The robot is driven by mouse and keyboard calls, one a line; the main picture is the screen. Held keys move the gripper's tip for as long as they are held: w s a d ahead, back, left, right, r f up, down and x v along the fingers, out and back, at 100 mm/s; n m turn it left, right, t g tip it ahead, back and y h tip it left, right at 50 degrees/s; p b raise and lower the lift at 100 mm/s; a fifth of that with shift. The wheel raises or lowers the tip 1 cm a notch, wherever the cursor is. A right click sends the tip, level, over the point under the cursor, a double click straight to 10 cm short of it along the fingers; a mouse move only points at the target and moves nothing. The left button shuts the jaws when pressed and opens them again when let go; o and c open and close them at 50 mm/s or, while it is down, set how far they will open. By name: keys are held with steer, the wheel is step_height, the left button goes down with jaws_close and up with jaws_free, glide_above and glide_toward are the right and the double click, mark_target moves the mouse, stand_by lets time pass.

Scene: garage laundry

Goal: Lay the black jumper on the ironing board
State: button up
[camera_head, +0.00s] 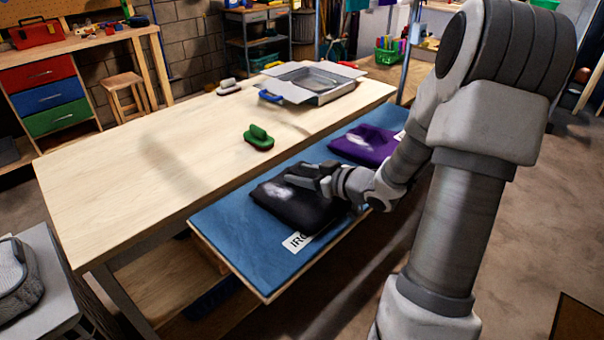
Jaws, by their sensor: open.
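The black jumper (289,207) lies folded on the blue ironing board (252,247), with a pale patch near its far left corner. A white label starting "IRO" shows on the board beside the jumper's near edge; the rest of the label is hidden. My gripper (300,176) is open, directly above the jumper in the picture and very close to it. I cannot tell whether the fingers touch the cloth. My wrist hides the jumper's right part.
A folded purple garment (362,146) lies farther along the board, partly near my arm. The wooden table (130,180) adjoins the board and holds a green brush (258,138), a grey brush (229,86) and an open grey box (318,84). The table's left half is clear.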

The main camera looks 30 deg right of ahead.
steer(key=shift+r, duration=0.25)
steer(key=p+v, duration=0.3)
steer(key=v, duration=0.9)
steer(key=shift+p, duration=0.3)
